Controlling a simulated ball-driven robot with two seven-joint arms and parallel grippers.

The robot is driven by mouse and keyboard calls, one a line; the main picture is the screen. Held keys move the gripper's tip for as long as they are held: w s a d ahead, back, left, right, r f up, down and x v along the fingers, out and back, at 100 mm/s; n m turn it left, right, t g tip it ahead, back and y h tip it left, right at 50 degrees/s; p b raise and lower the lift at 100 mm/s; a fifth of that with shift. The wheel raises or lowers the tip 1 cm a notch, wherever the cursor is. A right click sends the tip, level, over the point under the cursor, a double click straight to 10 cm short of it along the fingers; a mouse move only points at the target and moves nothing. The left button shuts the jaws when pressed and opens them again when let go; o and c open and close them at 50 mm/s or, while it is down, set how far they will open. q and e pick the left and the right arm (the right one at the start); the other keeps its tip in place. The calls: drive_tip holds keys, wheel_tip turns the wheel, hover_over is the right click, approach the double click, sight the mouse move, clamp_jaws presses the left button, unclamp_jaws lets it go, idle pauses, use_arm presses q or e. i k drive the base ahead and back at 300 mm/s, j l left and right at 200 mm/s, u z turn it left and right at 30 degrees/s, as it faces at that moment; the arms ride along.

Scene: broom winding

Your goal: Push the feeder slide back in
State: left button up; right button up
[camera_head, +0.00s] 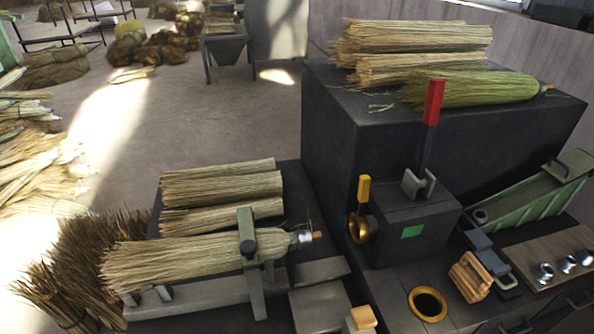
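A green sloped trough (545,195) with ribbed sides runs down toward the machine at the right; it looks like the feeder. A dark handle (556,168) stands near its upper end. At its lower end sit a small blue-grey block (478,238) and a dark piece with a pale green rim (505,278). I cannot tell for sure which part is the slide or how far out it is. Neither of my grippers shows in the head view.
A dark machine housing (405,225) carries a red-tipped lever (433,105) and a yellow-handled lever (363,190). A clamped broom (190,262) lies at the left. A slatted wooden block (470,277), a brass ring (428,304) and metal cups (567,264) are near the trough.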

sight(481, 246)
drive_tip(key=k+z, duration=0.1)
drive_tip(key=z, duration=1.6)
